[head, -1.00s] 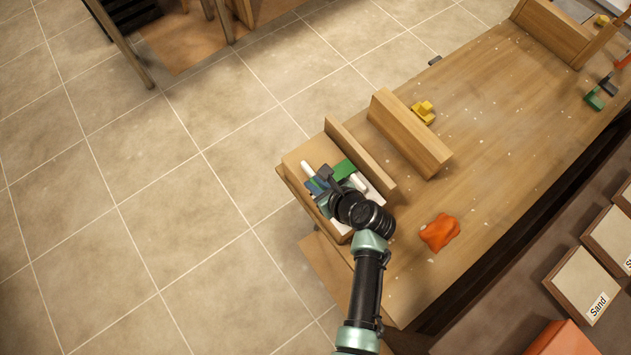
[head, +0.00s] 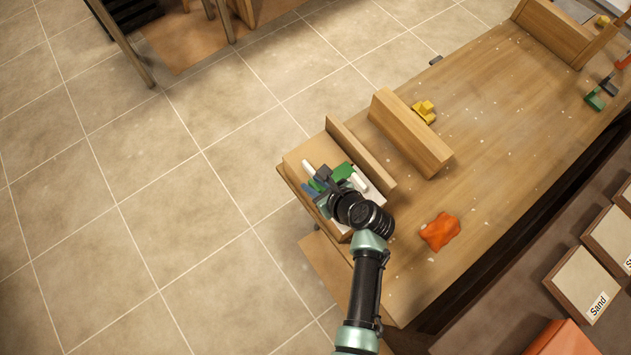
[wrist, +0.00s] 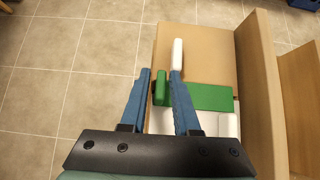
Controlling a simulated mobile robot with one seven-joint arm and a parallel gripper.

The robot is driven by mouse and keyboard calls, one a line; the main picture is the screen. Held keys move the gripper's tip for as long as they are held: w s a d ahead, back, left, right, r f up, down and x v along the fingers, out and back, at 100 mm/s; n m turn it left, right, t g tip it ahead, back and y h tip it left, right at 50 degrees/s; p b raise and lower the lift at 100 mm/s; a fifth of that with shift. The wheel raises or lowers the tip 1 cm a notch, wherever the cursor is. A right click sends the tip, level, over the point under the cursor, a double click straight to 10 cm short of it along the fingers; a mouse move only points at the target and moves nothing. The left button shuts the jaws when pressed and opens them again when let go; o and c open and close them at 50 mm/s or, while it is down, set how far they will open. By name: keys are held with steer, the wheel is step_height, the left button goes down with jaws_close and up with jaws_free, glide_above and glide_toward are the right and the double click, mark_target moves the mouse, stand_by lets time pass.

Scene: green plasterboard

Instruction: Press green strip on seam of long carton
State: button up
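The brown long carton (head: 305,155) lies at the table's near left end; its top fills the upper right of the wrist view (wrist: 208,50). A green strip (head: 343,172) lies across it, seen right of the fingers in the wrist view (wrist: 210,96). A narrow green piece (wrist: 160,88) shows between my fingertips; whether it joins the wider green part is hidden behind the right finger. My gripper (wrist: 160,76) has its blue fingers apart around this piece, with a slim gap at the left finger. The carton's seam is mostly hidden by my gripper.
A white stick (wrist: 178,53) lies beyond the right fingertip. White surfaces (wrist: 222,124) show below the green strip. An upright wooden board (head: 360,158) borders the carton on the right, with a thicker block (head: 410,132) beyond. An orange lump (head: 439,232) lies right of my arm.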

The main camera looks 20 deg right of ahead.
steer(key=shift+s+d+f, duration=0.1)
steer(key=shift+d+f, duration=0.1)
steer(key=shift+d, duration=0.25)
